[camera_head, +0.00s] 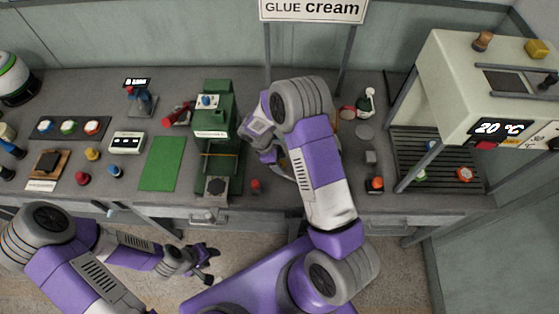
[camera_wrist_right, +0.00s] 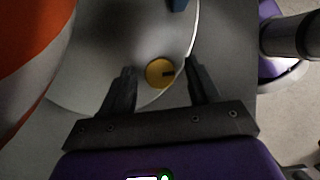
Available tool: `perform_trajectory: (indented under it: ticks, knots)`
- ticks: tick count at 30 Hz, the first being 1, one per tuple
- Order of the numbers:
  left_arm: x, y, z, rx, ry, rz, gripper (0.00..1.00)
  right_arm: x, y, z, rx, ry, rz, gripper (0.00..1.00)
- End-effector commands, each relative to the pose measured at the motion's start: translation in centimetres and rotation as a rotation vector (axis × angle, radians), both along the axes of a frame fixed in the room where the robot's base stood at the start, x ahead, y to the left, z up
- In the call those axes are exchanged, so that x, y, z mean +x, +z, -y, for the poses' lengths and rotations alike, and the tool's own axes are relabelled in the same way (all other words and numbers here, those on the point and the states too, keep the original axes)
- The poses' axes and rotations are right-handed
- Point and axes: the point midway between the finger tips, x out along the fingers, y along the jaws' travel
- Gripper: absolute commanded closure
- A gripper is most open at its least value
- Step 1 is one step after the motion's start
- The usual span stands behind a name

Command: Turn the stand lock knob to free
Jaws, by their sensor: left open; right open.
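A round yellow knob (camera_wrist_right: 160,73) with a short dark mark pointing right sits on a pale grey round plate (camera_wrist_right: 100,88) in the right wrist view. I take it to be the stand lock knob. My right gripper (camera_wrist_right: 161,70) is open, with one finger on either side of the knob and visible gaps between. I cannot tell whether the fingertips are down at its height. In the head view my right gripper (camera_head: 266,157) and forearm hide most of the stand. My left gripper (camera_head: 210,265) is open and empty in front of the bench, low at the left.
A large orange and white curved object (camera_wrist_right: 30,60) is close left of the plate in the right wrist view. In the head view a green press (camera_head: 219,150) stands left of my right gripper. A white machine (camera_head: 455,85) with a temperature display stands at right.

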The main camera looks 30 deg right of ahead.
Motion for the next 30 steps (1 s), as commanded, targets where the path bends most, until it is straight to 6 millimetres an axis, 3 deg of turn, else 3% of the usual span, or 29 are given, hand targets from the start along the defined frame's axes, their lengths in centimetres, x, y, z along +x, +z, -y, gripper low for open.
perform_trajectory:
  ticks: [15,30]
  knots:
    - [0.0,0.5,0.0,0.000,0.000,0.000,0.57,1.5,6.5,-2.3,0.001,0.002,0.002,0.39]
    - [0.0,0.5,0.0,0.000,0.000,0.000,0.57,1.5,6.9,-2.5,0.001,0.001,0.001,0.39]
